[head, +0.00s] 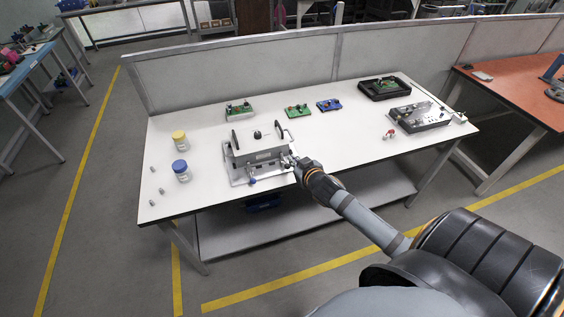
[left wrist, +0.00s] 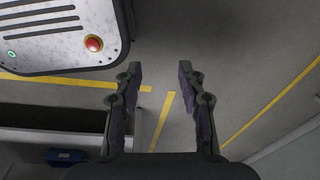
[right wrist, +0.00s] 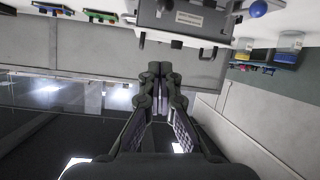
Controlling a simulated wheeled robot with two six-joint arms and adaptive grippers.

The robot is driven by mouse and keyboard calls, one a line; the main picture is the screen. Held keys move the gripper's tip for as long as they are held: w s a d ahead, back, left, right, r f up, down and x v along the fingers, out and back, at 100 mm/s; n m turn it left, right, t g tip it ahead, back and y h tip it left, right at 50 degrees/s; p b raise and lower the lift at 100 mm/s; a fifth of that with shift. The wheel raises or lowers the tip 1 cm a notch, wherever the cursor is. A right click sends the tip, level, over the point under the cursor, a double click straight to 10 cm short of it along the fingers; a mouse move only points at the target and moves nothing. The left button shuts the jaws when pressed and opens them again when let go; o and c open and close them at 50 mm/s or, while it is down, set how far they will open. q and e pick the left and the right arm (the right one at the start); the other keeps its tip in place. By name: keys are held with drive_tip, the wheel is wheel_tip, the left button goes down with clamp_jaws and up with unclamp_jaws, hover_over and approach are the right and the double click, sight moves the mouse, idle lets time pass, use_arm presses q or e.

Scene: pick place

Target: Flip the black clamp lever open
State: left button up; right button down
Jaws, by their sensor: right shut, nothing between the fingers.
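A grey metal fixture (head: 258,156) stands on the white table, with a black knob (head: 257,134) on top and black upright handles (head: 234,139) at its sides. I cannot tell for sure which black part is the clamp lever. My right gripper (head: 291,160) is shut and empty at the fixture's right front corner; whether it touches is unclear. In the right wrist view the closed fingers (right wrist: 160,70) point towards the fixture (right wrist: 190,18), which appears upside down at the top. My left gripper (left wrist: 160,68) is open and empty above the floor, outside the head view.

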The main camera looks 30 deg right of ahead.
hover_over(287, 166)
drive_tip(key=w, duration=0.2)
wheel_tip(287, 166, down, 3)
drive_tip(key=f, duration=0.1)
drive_tip(key=s+f+p, duration=0.1)
drive_tip(key=f, duration=0.1)
drive_tip(key=shift+s+f, duration=0.3)
drive_tip(key=shift+s, duration=0.2)
use_arm(q)
drive_tip(key=shift+w+a+r, duration=0.3)
drive_tip(key=shift+r, duration=0.35)
use_arm(e)
drive_tip(key=shift+w, duration=0.1)
drive_tip(key=shift+f, duration=0.1)
